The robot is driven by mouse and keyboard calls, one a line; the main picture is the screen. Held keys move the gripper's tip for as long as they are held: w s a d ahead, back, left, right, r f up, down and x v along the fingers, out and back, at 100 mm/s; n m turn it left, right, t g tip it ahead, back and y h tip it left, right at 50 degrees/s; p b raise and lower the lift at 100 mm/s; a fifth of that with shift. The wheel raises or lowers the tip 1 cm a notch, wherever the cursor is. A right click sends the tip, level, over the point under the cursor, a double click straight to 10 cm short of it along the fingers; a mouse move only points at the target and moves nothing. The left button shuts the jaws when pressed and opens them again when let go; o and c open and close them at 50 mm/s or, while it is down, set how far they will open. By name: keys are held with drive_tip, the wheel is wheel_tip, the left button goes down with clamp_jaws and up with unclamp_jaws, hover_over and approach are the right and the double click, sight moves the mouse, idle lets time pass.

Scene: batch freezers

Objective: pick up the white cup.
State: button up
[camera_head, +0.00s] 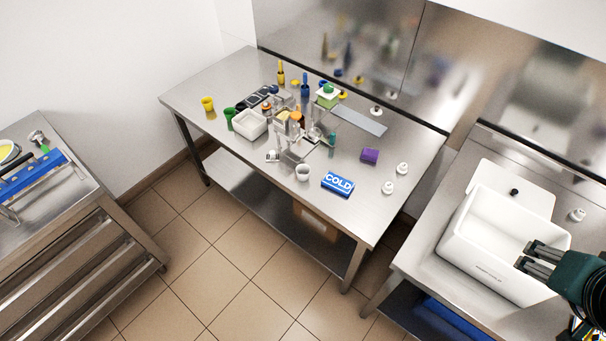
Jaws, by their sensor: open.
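A small white cup (303,173) stands upright near the front edge of the steel table (340,222) in the middle of the view. It is just left of a blue pack marked COLD (338,184). My gripper (527,258) is at the far right, over the white box on the right-hand counter. Its dark fingers point left and are apart, with nothing seen between them. It is well to the right of the cup, with a gap between the two tables in between.
Clutter stands close behind the white cup. An open white box (462,247) sits beneath my gripper. Floor shows in front.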

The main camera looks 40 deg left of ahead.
drive_tip(key=w+a+n+g+y+b, duration=0.15)
drive_tip(key=w+a+n, duration=0.35)
drive_tip(key=w+a, duration=0.85)
drive_tip(key=w+a+f+n+g, duration=0.1)
drive_tip(key=w+a+f+n, duration=0.1)
drive_tip(key=a, duration=0.8)
drive_tip(key=w+a+f+n+g, duration=0.2)
drive_tip(key=a+f, duration=0.1)
drive_tip(key=a, duration=0.7)
drive_tip(key=s+a+f+n+g, duration=0.1)
drive_tip(key=s+a+f+n, duration=0.1)
drive_tip(key=a+f, duration=0.5)
drive_tip(key=s+a+f+n+h+b, duration=0.1)
drive_tip(key=a+f, duration=0.7)
drive_tip(key=a, duration=0.8)
drive_tip(key=s+a+f+n+g+b, duration=0.1)
drive_tip(key=s+a+f+n, duration=0.2)
drive_tip(key=a+f, duration=0.5)
drive_tip(key=a+n, duration=0.1)
drive_tip(key=a, duration=0.2)
drive_tip(key=shift+s+a+g, duration=0.3)
drive_tip(key=shift+a+g, duration=0.05)
drive_tip(key=shift+a, duration=0.05)
drive_tip(key=shift+h, duration=0.25)
drive_tip(key=shift+f, duration=1.25)
